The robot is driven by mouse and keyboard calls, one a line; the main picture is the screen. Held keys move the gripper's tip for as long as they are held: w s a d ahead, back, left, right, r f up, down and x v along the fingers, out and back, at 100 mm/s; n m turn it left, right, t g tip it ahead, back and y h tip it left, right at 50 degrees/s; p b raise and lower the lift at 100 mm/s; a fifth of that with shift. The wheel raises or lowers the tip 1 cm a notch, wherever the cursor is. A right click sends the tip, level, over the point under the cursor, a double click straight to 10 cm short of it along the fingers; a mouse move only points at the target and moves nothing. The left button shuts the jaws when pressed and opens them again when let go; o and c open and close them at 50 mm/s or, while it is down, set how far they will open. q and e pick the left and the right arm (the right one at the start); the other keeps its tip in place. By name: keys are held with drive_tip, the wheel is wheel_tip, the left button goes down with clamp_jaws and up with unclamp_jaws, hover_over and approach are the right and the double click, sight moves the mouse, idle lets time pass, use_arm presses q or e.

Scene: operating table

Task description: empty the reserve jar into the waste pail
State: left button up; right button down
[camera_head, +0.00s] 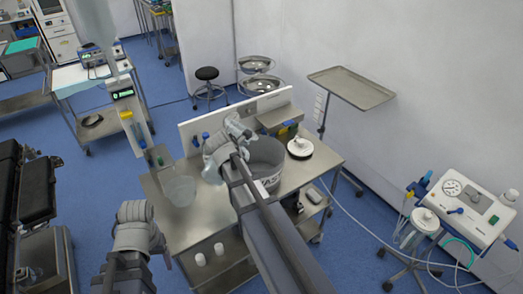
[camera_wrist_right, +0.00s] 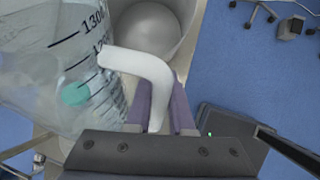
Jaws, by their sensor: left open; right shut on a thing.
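The grey waste pail (camera_head: 268,160) stands on the steel table, its upper part showing behind my right arm. The clear reserve jar (camera_wrist_right: 60,60), with black volume marks and a teal spot, fills the left of the right wrist view. My right gripper (camera_wrist_right: 161,105) is shut on the jar's white bent handle (camera_wrist_right: 148,65). A round grey opening, apparently the pail, shows beyond the handle. In the head view the jar (camera_head: 213,166) is partly hidden by my arm, just left of the pail. My left gripper (camera_head: 153,246) is open and empty, low in front of the table's left side.
A clear, open-topped vessel (camera_head: 180,191) stands on the table's left part. A round white-topped device (camera_head: 300,148) sits right of the pail. A low panel (camera_head: 230,118) borders the table's back. A wheeled suction unit (camera_head: 465,205) stands at the right.

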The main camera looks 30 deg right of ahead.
drive_tip(key=shift+a+f+y+p, duration=0.3)
drive_tip(key=shift+f+y, duration=0.05)
drive_tip(key=shift+y, duration=0.55)
drive_tip(key=shift+a, duration=0.2)
drive_tip(key=shift+y, duration=0.4)
drive_tip(key=shift+a, duration=0.1)
drive_tip(key=shift+y, duration=0.3)
drive_tip(key=shift+a+f, duration=0.15)
drive_tip(key=shift+f, duration=0.1)
drive_tip(key=shift+f+y, duration=0.1)
drive_tip(key=shift+y, duration=0.2)
